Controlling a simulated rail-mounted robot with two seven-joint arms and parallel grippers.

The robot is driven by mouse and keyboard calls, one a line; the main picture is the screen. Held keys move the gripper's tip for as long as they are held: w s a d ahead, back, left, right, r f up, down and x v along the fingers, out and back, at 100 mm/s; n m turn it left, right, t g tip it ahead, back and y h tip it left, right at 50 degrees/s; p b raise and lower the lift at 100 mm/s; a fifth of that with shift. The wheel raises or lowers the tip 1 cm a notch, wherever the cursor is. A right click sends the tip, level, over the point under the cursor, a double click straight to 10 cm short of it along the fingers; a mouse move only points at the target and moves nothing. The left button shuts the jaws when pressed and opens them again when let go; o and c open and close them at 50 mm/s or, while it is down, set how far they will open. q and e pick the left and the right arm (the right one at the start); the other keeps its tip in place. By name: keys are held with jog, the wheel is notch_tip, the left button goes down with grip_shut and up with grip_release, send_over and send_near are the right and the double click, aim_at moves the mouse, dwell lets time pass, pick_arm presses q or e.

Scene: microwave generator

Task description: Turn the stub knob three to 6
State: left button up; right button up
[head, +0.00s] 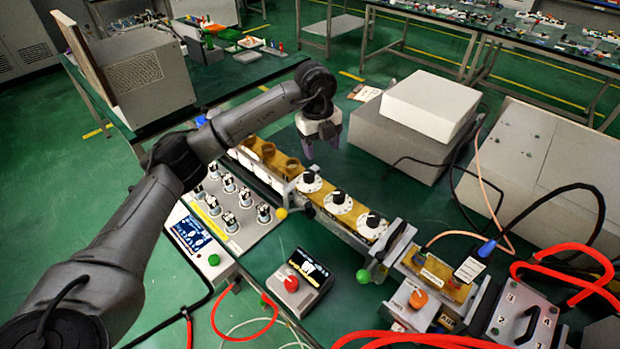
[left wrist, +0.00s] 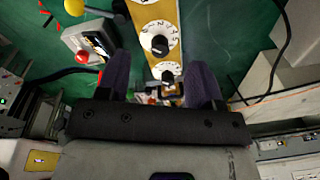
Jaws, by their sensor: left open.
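A brass-coloured bar (head: 322,190) carries three white dials with black knobs: a far-left one (head: 309,181), a middle one (head: 339,200) and a near-right one (head: 373,223). I cannot tell which is stub knob three. In the left wrist view, a dial (left wrist: 159,45) with printed numbers shows ahead of the fingers, and another dial (left wrist: 168,75) lies between them. My left gripper (head: 322,148) points down above the bar's far-left end, open and empty, apart from the knobs. Its two purple fingers also show in the left wrist view (left wrist: 160,80). My right gripper is out of view.
Brown cylinders (head: 268,150) stand on the bar's far end. A panel with several metal knobs (head: 229,198) lies left. A small display box with a red knob (head: 300,280) stands in front. Grey boxes (head: 415,125) are behind. Red cables (head: 565,255) cross the right side.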

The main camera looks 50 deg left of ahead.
aim_at(310, 173)
pick_arm(q)
jog(key=shift+n+g+y, duration=0.3)
jog(key=shift+n+y, duration=0.2)
jog(key=shift+n, duration=0.1)
jog(key=a+f+b, duration=0.1)
jog(key=f, duration=0.3)
jog(key=a+f+b, duration=0.1)
jog(key=f, duration=0.3)
jog(key=s+a+f+b, duration=0.1)
jog(key=f, duration=0.3)
jog(key=shift+a+f, duration=0.1)
jog(key=shift+f, duration=0.15)
jog(key=shift+c, duration=0.2)
